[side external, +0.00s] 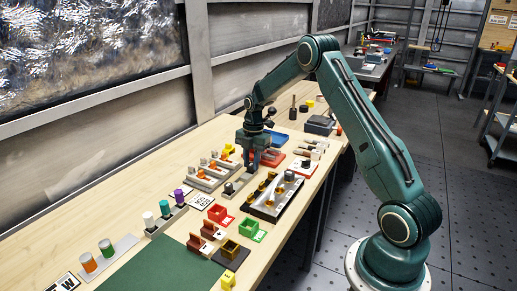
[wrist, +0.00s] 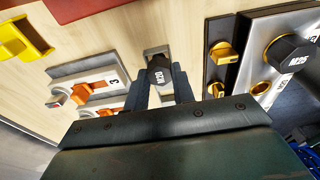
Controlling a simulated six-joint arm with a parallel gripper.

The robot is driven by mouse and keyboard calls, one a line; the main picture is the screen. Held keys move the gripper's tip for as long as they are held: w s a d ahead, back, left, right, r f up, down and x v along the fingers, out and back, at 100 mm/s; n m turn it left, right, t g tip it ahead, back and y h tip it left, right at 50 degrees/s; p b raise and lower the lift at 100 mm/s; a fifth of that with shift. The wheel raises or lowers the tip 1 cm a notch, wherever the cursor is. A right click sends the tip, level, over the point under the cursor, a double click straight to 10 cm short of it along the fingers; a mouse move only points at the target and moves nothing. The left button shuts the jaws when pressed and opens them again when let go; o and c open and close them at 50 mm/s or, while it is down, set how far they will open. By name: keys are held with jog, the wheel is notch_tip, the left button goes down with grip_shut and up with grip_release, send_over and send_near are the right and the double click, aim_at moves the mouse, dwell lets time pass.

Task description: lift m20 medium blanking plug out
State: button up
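The M20 medium blanking plug (wrist: 160,72) is a dark cap marked M20 in the wrist view. It sits at the near end of a small grey holder (wrist: 156,51). My gripper (wrist: 161,88) has one finger on each side of the plug, very close to it; whether both fingers press on it cannot be told. In the side view my gripper (side external: 254,165) points down at the grey holder strip (side external: 238,186), and the plug is hidden there. A larger black M25 plug (wrist: 289,53) stands on a plate to the right in the wrist view.
A metal plate with brass fittings (side external: 275,197) stands close beside my gripper. Grey blocks with orange parts (wrist: 90,88) lie on its other side. The green mat (side external: 165,266) is clear.

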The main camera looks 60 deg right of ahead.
aim_at(251, 164)
jog(key=shift+r, duration=0.1)
notch_tip(251, 164, up, 20)
dwell(1.0)
